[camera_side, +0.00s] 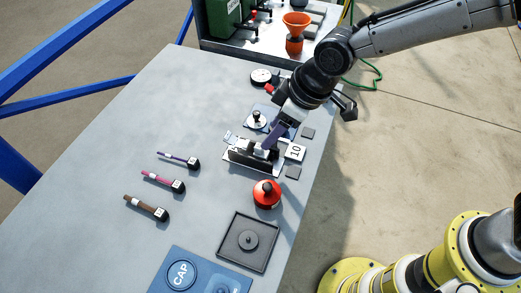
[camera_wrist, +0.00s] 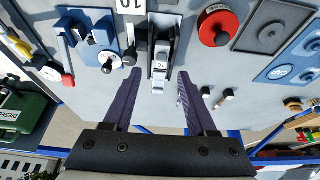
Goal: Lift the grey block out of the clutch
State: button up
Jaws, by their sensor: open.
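The clutch (camera_side: 242,158) is a dark slotted fixture on a light plate on the grey table. It also shows in the wrist view (camera_wrist: 165,28), running up from the middle of the picture. In the side view the block (camera_side: 261,152) is partly hidden by my fingers. My gripper (camera_side: 269,143) is over the clutch, its purple fingers pointing down. In the wrist view my gripper (camera_wrist: 159,76) is open, with one fingertip on each side of the block and a visible gap to both. Contact depth is unclear.
A red round knob (camera_side: 266,194) and a dark square tray (camera_side: 238,248) stand nearer the camera. Several small handled pieces (camera_side: 163,182) lie left. A blue plate with a white-based knob (camera_side: 256,121) is close behind the clutch. The left of the table (camera_side: 110,130) is clear.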

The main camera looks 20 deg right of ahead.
aim_at(263, 153)
jog(key=shift+x, duration=2.9)
jog(key=shift+s+a+r, duration=0.1)
jog(key=shift+a, duration=0.05)
grip_shut()
